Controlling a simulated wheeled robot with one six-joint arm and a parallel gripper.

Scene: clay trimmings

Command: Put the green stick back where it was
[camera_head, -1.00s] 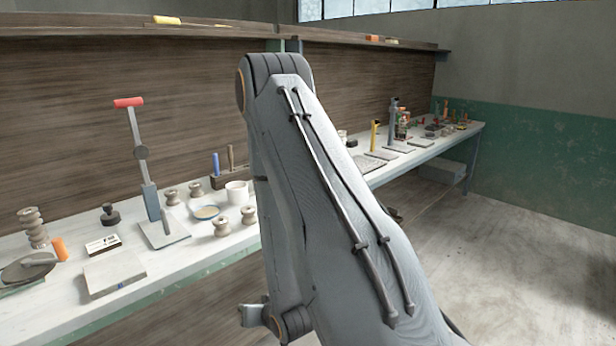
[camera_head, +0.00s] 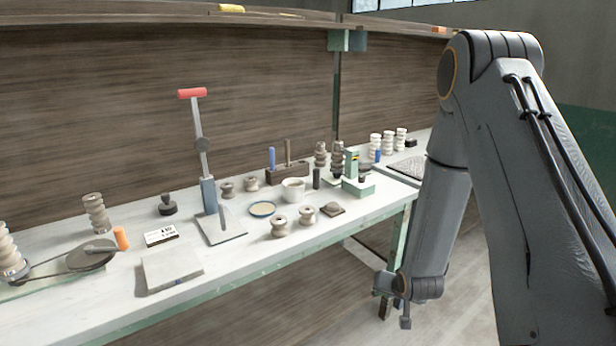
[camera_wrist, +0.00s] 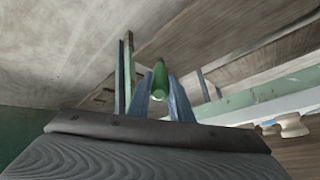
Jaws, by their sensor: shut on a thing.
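The green stick (camera_wrist: 160,78) is between the two fingers of my gripper (camera_wrist: 162,92) in the wrist view. My gripper is shut on it, and one rounded end faces the camera. In the head view my arm reaches down at the right, in front of the bench. The green stick cannot be made out there. A dark holder block (camera_head: 287,174) stands on the bench with an upright blue stick (camera_head: 271,157) and a brown upright piece. I cannot tell from these frames where the green stick stood.
The long white bench (camera_head: 100,318) carries a red-handled press (camera_head: 203,150), a white mug (camera_head: 293,190), a blue-rimmed dish (camera_head: 262,209), spools, a grey slab (camera_head: 172,269) and a wheel (camera_head: 91,256). A green-and-grey device (camera_head: 352,172) stands near the bench's right end. Floor is open in front.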

